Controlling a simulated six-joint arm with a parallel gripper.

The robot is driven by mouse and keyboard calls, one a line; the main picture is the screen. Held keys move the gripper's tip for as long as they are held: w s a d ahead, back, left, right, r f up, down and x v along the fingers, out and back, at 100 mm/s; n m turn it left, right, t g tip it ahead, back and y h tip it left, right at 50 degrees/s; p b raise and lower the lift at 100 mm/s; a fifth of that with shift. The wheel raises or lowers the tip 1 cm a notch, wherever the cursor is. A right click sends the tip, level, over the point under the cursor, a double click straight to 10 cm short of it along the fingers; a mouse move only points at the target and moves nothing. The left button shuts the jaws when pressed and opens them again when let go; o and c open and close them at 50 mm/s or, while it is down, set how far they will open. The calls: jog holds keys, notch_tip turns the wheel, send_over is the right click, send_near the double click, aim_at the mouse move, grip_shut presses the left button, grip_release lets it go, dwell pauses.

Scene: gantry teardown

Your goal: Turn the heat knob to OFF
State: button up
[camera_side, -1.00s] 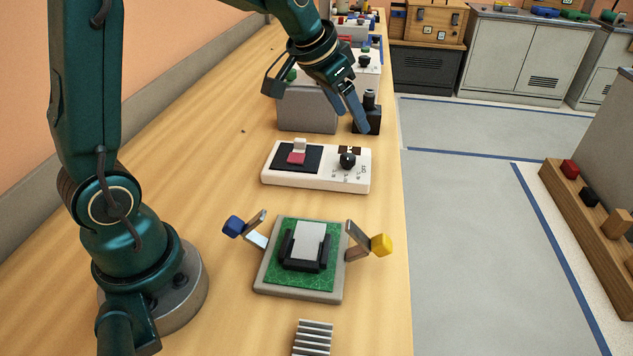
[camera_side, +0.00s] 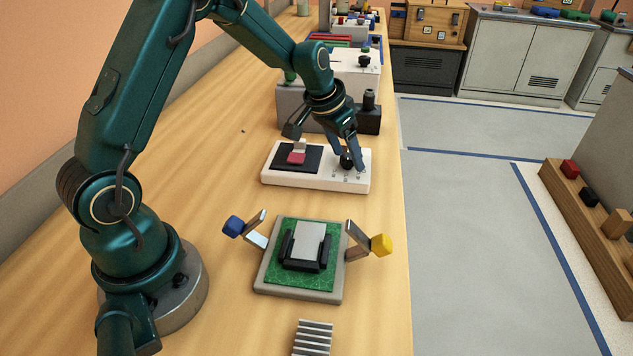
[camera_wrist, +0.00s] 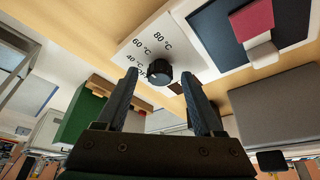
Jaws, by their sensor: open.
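The heat knob (camera_side: 346,162) is black and round, on the right part of a white control box (camera_side: 285,180). In the wrist view the knob (camera_wrist: 159,72) sits between the two fingertips of my gripper (camera_wrist: 159,75), which is open, with a gap on each side. The printed 40, 60 and 80 °C marks show around it; the OFF mark is mostly hidden behind a finger. I cannot tell which mark the knob points to. In the side view my gripper (camera_side: 349,168) is low over the knob and partly covers it.
A black pad with a red and white block (camera_side: 297,155) is on the box's left part. A grey box (camera_side: 290,105) and a black device (camera_side: 369,112) stand behind. A green board fixture (camera_side: 300,255) with blue and yellow-tipped levers is in front. The table edge runs close on the right.

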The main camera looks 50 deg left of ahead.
grip_shut()
jog(key=n+y, duration=0.1)
jog(key=n, duration=0.3)
jog(key=shift+d+y, duration=0.2)
jog(key=shift+y, duration=0.2)
jog(key=n+g+y, duration=0.1)
jog(key=n, duration=0.3)
jog(key=shift+w+d+n, duration=0.1)
jog(key=shift+n, duration=0.3)
jog(key=n+g, duration=0.1)
jog(key=n, duration=0.1)
jog(key=n+y, duration=0.1)
jog(key=n, duration=0.1)
jog(key=shift+w+n+g, duration=0.1)
jog(key=shift+n+g, duration=0.2)
jog(key=shift+g, duration=0.1)
jog(key=shift+w+n+g+y, duration=0.15)
jog(key=shift+n+g, duration=0.3)
jog(key=shift+n, duration=0.65)
jog(key=shift+s+n+g+y, duration=0.15)
jog(key=shift+n+g, duration=0.3)
jog(key=shift+n, duration=0.65)
